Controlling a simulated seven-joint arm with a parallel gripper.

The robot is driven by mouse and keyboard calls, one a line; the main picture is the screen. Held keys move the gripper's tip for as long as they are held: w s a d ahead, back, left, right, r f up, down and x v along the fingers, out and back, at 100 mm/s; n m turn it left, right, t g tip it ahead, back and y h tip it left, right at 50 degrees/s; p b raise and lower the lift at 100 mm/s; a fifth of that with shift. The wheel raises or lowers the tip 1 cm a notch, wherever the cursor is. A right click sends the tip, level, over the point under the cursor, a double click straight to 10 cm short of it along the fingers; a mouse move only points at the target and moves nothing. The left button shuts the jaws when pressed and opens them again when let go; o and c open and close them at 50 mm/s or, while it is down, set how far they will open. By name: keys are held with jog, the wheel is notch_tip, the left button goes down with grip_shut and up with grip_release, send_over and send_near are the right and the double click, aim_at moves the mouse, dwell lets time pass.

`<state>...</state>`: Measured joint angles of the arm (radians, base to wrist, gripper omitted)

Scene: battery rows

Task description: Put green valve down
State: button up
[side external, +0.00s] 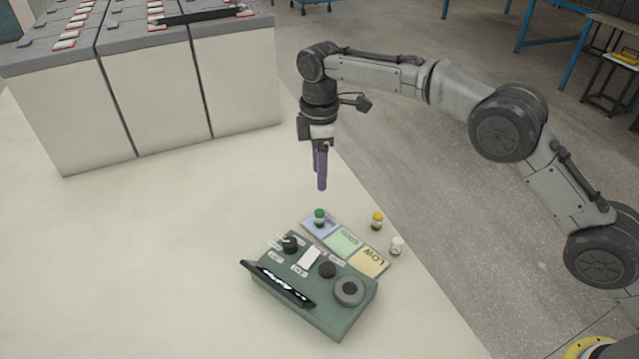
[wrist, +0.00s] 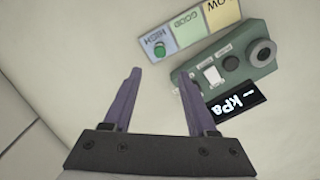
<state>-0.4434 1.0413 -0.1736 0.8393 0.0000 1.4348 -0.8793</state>
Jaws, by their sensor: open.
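The green valve (side external: 319,215) stands upright on the blue HIGH square (side external: 309,229) of the colored strip. It also shows from above in the wrist view (wrist: 159,47), on the HIGH square. My gripper (side external: 321,186) is above the table, higher than the valve and apart from it. In the wrist view its purple fingers (wrist: 160,72) are spread with nothing between them. The strip also has a green GOOD square (side external: 343,241) and a yellow LOW square (side external: 369,262).
A green gauge box (side external: 335,322) with knobs and a tilted kPa display (side external: 278,284) stands beside the strip. A yellow-topped valve (side external: 377,220) and a white one (side external: 397,246) stand to the right, near the table edge. White battery cabinets (side external: 160,95) stand behind. The table's left is clear.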

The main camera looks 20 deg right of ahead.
jog(key=shift+r, duration=0.4)
jog(key=s+d+r+m+t, duration=0.3)
jog(key=s+d+r+m, duration=0.4)
jog(key=s+d+r, duration=0.85)
jog(key=s+d+f+m+t, duration=0.1)
jog(key=s+d+m, duration=0.3)
jog(key=s, duration=0.7)
jog(key=s+d+f+m+t, duration=0.1)
jog(key=s+d+f+m, duration=0.3)
jog(key=s, duration=0.8)
jog(key=d, duration=0.2)
jog(key=shift+s+d+t, duration=0.15)
jog(key=shift+d+t, duration=0.15)
jog(key=shift+d, duration=0.05)
